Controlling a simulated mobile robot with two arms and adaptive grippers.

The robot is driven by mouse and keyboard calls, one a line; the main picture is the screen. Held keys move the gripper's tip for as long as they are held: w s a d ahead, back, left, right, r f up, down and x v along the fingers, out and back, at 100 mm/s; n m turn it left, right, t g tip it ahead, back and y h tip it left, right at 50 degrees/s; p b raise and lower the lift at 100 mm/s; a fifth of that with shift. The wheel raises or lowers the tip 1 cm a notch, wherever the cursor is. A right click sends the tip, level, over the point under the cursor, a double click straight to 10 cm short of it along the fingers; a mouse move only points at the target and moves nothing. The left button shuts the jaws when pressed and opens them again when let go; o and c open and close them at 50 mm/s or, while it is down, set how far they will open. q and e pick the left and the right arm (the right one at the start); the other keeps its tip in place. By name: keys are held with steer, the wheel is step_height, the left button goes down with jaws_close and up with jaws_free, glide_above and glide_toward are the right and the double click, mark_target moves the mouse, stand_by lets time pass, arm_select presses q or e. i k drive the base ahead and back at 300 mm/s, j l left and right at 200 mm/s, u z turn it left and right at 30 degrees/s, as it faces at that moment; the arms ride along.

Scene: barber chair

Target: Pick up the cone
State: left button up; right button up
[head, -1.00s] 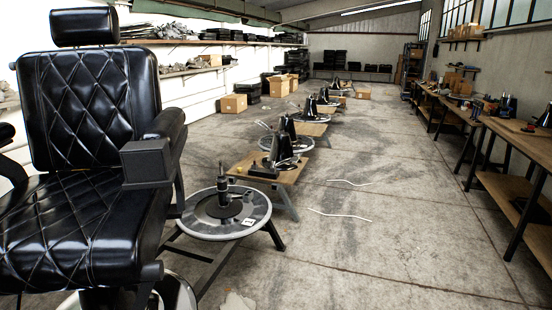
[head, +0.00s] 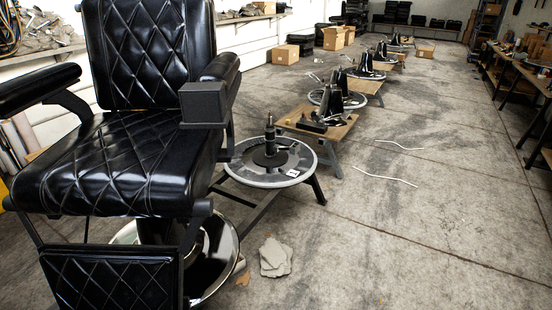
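I cannot tell which cone is meant. Neither of my grippers is in view.
A black quilted barber chair (head: 120,150) fills the left side. A round grey disc with a black spindle (head: 270,150) stands on a low frame beside it. Flat grey pieces (head: 275,257) lie on the floor. Workbenches (head: 520,70) line the right.

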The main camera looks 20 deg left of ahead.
mark_target(332, 105)
steer(key=i+z, duration=0.25)
steer(key=i, duration=4.3)
steer(key=i+l+u, duration=0.15)
steer(key=i+u, duration=0.15)
steer(key=i, duration=0.3)
steer(key=i+l+u, duration=0.25)
steer(key=i, duration=0.3)
steer(key=i+l+u, duration=0.3)
steer(key=i, duration=0.25)
steer(key=i+l+u, duration=0.45)
steer(key=u, duration=0.15)
steer(key=i+l+u, duration=0.15)
steer(key=l+u, duration=0.15)
steer(key=i+l+u, duration=0.15)
steer(key=l+u, duration=0.2)
steer(key=i+l+u, duration=0.1)
steer(key=l+u, duration=0.2)
steer(key=l, duration=0.15)
steer(key=l+u, duration=0.3)
steer(key=i+l, duration=0.05)
steer(key=l, duration=0.05)
